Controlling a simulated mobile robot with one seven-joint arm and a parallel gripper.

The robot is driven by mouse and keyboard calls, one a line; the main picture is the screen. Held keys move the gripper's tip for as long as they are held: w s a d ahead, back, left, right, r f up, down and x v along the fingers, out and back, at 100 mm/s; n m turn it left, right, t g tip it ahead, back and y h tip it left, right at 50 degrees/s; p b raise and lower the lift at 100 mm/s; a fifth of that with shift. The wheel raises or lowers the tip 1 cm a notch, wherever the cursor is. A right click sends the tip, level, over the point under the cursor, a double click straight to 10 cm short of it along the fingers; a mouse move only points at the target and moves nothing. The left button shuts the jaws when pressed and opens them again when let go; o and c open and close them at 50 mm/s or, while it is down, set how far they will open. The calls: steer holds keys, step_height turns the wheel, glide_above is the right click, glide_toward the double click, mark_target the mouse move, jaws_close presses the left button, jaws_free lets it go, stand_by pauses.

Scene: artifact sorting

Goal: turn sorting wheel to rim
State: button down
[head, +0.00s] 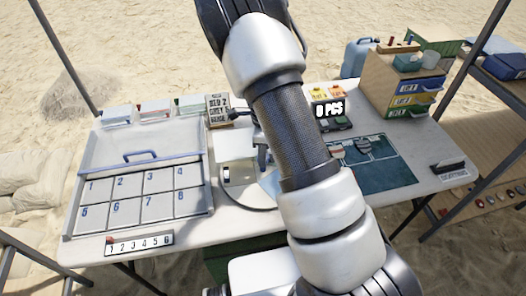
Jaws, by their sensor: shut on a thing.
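A pale round disc with a grey rim (246,202), which looks like the sorting wheel, lies on the table in the middle. My arm covers its right side. A white block-like part (233,147) stands just behind the disc, and I cannot tell what it belongs to. My arm crosses the middle of the view and hides the space behind it. I cannot make out my gripper's fingers or what they touch.
A grey tray (72,204) with numbered cells lies at the left, a number strip (139,244) in front of it. A dark green mat (392,178) lies at the right. A wooden drawer cabinet (377,82) stands at the back right. Bare table (428,150) shows beside the mat.

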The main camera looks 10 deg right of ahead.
steer(key=shift+m+p, duration=1.2)
steer(key=shift+m, duration=1.2)
steer(key=shift+w+m, duration=0.1)
steer(key=shift+m, duration=0.2)
steer(key=c, duration=1.3)
jaws_free()
steer(key=shift+o, duration=0.2)
steer(key=shift+r, duration=0.1)
step_height(320, 180, up, 17)
steer(key=p, duration=0.1)
steer(key=shift+r+p, duration=0.15)
steer(key=shift+p, duration=0.15)
